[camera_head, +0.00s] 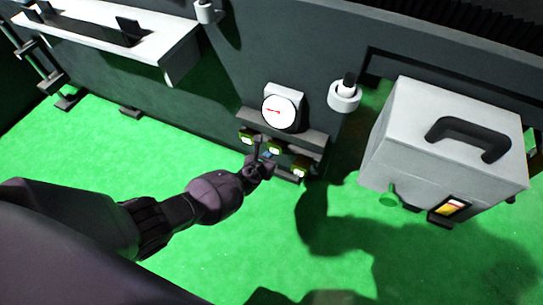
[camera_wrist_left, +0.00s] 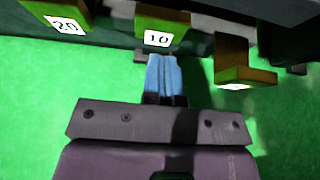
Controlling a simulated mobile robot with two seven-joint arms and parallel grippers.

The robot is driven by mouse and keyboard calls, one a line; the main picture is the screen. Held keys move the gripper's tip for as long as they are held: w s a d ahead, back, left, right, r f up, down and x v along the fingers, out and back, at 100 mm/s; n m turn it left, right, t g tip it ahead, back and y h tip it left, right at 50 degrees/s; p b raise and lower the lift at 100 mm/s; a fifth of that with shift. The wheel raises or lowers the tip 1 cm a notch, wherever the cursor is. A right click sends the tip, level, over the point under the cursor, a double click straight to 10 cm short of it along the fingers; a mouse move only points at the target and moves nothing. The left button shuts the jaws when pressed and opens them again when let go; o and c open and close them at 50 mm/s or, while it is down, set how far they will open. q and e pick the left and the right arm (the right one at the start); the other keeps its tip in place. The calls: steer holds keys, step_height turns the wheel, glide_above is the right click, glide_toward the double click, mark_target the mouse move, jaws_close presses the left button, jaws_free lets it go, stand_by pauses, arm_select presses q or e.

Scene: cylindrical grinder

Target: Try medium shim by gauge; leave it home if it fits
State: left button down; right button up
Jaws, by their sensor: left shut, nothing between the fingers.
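Three shim blocks with white labels sit in a row on a dark rack below the gauge. The middle one, the medium shim (camera_head: 274,147), is olive-brown and its label reads 10 or 1.0 in the left wrist view (camera_wrist_left: 160,27). To its left is a block labelled 20 (camera_wrist_left: 66,14); to its right is a block (camera_wrist_left: 238,65) whose label is unreadable. The gauge (camera_head: 279,111) has a white dial with a red needle. My left gripper (camera_wrist_left: 164,72) is shut and empty, its blue fingertips just in front of the medium shim; contact cannot be told. My right gripper is not in view.
A grey box with a black handle (camera_head: 468,138) stands to the right. A white cup-like post with a black top (camera_head: 344,95) stands right of the gauge. A pale table (camera_head: 110,35) is at upper left. The green floor in front is clear.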

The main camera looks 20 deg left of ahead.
arm_select(q)
steer(key=p+v, duration=0.4)
steer(key=v, duration=0.6)
steer(key=shift+p, duration=0.35)
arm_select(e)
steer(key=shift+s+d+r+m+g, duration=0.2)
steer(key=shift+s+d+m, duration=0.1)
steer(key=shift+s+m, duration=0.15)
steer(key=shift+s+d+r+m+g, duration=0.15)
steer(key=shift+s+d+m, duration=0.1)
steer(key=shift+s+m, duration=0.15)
arm_select(q)
steer(key=shift+f, duration=0.1)
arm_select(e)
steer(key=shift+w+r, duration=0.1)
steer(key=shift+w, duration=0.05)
